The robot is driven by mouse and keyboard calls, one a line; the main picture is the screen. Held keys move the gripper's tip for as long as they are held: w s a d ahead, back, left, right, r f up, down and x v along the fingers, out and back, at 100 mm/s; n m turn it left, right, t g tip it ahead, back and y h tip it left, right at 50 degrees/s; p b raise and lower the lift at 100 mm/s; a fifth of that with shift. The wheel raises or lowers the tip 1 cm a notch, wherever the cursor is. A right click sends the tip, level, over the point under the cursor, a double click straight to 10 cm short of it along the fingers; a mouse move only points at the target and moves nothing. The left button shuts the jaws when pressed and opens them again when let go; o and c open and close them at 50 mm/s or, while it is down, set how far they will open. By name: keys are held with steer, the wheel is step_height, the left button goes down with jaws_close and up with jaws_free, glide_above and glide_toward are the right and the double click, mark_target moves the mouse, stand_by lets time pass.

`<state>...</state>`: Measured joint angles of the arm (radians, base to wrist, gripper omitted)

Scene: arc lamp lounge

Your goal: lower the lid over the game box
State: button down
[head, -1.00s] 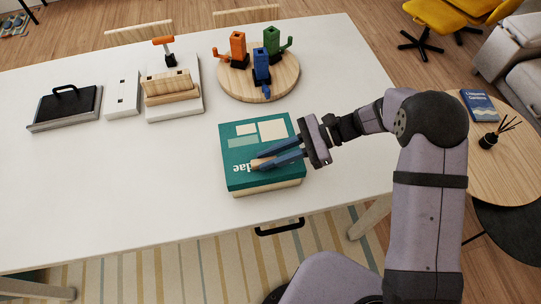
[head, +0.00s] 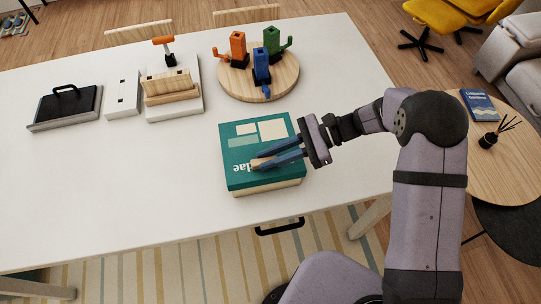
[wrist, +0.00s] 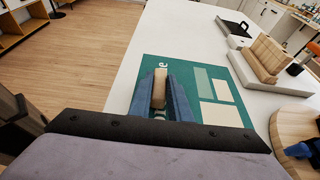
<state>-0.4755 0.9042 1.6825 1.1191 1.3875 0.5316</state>
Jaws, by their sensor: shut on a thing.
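The game box (head: 268,189) stands near the front edge of the white table, its pale lower side showing below the lid. The teal lid (head: 238,178), with pale rectangles and white lettering, sits over it; whether it is fully down I cannot tell. My gripper (head: 258,162) is over the lid from the right, its blue fingers shut on a small wooden grip on the lid's top. In the wrist view the wooden grip (wrist: 159,88) shows between the fingers, with the lid (wrist: 215,85) beneath. The fingers hide part of the lettering.
A round wooden board (head: 285,88) with orange, blue and green pieces stands behind the box. Wooden blocks on a white base (head: 190,108), a white plate (head: 123,105) and a black-handled item (head: 68,104) stand back left. The table's left middle is clear.

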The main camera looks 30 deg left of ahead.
steer(key=shift+f+b, duration=1.6)
steer(key=shift+f, duration=0.7)
steer(key=c, duration=1.6)
jaws_free()
steer(key=shift+o, duration=0.2)
steer(key=b+v, duration=0.2)
steer(key=v, duration=0.4)
steer(key=shift+f+b, duration=0.1)
steer(key=shift+b, duration=0.25)
steer(key=shift+w+d+r, duration=0.3)
steer(key=shift+w+d, duration=0.15)
